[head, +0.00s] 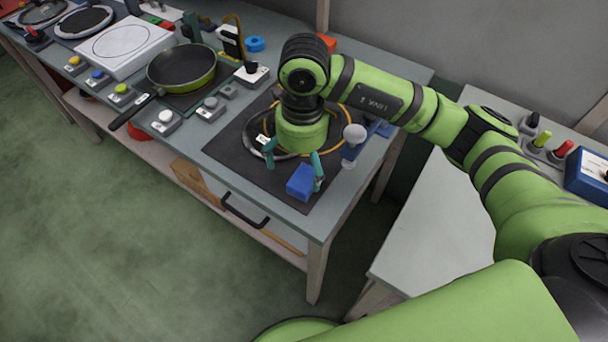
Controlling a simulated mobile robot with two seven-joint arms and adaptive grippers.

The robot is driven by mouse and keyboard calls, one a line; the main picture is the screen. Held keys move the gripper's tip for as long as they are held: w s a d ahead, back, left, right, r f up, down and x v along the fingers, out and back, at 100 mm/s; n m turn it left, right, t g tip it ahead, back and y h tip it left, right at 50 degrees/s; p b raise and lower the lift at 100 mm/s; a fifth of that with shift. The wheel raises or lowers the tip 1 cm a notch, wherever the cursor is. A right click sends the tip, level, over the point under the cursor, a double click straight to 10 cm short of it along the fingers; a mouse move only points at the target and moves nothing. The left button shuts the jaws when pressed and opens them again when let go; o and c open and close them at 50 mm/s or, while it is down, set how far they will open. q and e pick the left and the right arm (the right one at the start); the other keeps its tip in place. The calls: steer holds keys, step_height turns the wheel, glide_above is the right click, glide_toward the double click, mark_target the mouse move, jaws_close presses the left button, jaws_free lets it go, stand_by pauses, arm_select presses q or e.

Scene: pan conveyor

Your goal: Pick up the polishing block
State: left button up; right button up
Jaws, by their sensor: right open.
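A blue block (301,182), which looks like the polishing block, is at the near part of a dark mat (233,156) on the workbench. My right gripper (293,171) is over the mat with its teal fingers spread apart. One finger is at the block's right edge and the other is to the left, apart from it. I cannot tell whether the right finger touches the block. My arm and wrist hide part of the mat and a ring-shaped item (252,127) on it. My left gripper is not in view.
A frying pan (181,67) sits further left on the bench, with several button boxes along the front edge. A white-knobbed post (354,140) stands right of the gripper. A second bench (430,215) at right has clear surface in front.

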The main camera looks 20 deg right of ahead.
mark_target(304, 178)
steer(key=shift+w+d+f, duration=0.15)
steer(key=shift+d+f, duration=0.05)
steer(key=shift+d, duration=0.2)
steer(key=shift+f+p, duration=0.3)
steer(key=shift+f, duration=0.05)
steer(key=f, duration=0.1)
steer(key=f+p, duration=0.1)
steer(key=f, duration=0.2)
steer(key=shift+w+d+f+p, duration=0.15)
steer(key=shift+w+f+p, duration=0.15)
steer(key=shift+p, duration=0.1)
steer(key=shift+f, duration=0.55)
steer(key=c, duration=1.5)
